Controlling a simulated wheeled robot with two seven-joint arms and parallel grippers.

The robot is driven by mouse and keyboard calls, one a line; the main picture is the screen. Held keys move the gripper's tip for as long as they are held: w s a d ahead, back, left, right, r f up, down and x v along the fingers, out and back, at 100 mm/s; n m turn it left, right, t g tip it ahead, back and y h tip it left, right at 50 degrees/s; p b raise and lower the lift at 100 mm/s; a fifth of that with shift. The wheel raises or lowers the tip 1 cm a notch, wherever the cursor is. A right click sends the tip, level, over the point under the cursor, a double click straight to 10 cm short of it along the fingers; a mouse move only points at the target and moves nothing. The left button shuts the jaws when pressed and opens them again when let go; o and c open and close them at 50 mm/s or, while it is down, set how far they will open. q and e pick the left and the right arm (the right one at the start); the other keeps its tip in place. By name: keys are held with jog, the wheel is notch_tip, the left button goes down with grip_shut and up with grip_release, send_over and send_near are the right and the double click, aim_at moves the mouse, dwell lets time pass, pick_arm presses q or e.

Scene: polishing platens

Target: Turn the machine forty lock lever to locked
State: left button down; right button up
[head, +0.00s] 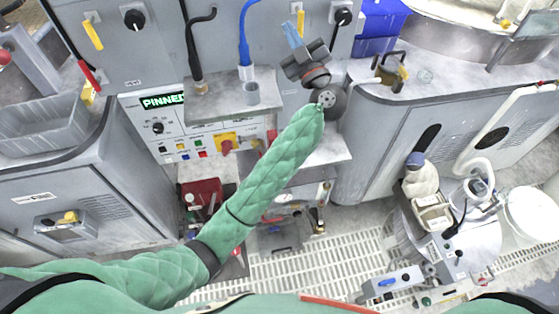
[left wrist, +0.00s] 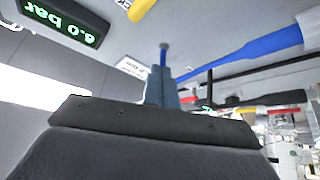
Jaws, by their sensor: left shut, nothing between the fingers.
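My left gripper (head: 292,35) reaches up to the grey machine front at the top middle of the head view. Its blue-grey fingers are together and empty. They also show in the left wrist view (left wrist: 161,88), pointing toward the panel. A yellow lever (head: 300,22) hangs on the panel just right of the fingertips; I cannot tell whether they touch. A yellow handle (left wrist: 142,8) shows at the top of the wrist view. Another yellow lever (head: 92,34) and a red lever (head: 88,74) are at the left. No readable label shows which lever is machine forty's. My right gripper is out of view.
A green display (head: 163,101) reads PINNED above a button panel. Black (head: 193,50) and blue (head: 244,40) hoses stand left of the gripper. A blue bin (head: 380,22) is at the right. The wrist view shows a 6.0 bar display (left wrist: 62,20) and a blue handle (left wrist: 245,50).

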pick_arm(q)
jog(key=s+d+f+m+t+h+b, duration=0.1)
jog(key=s+f+m+t+h, duration=0.15)
jog(key=s+m+h, duration=0.4)
jog(key=s+d+f+m+t+h+b, duration=0.1)
jog(key=s+d+f+m+t+h, duration=0.2)
jog(key=m+h, duration=0.6)
jog(key=s+a+f+m+g+h, duration=0.2)
jog(key=s+f+g, duration=0.3)
jog(key=f, duration=0.5)
jog(key=s+a+f+m+g+h, duration=0.3)
jog(key=s+a+f+g, duration=0.1)
jog(key=f+g, duration=0.4)
notch_tip(320, 180, down, 3)
jog(key=shift+s+r+h, duration=0.15)
jog(key=shift+s+h, duration=0.2)
jog(key=shift+n, duration=0.25)
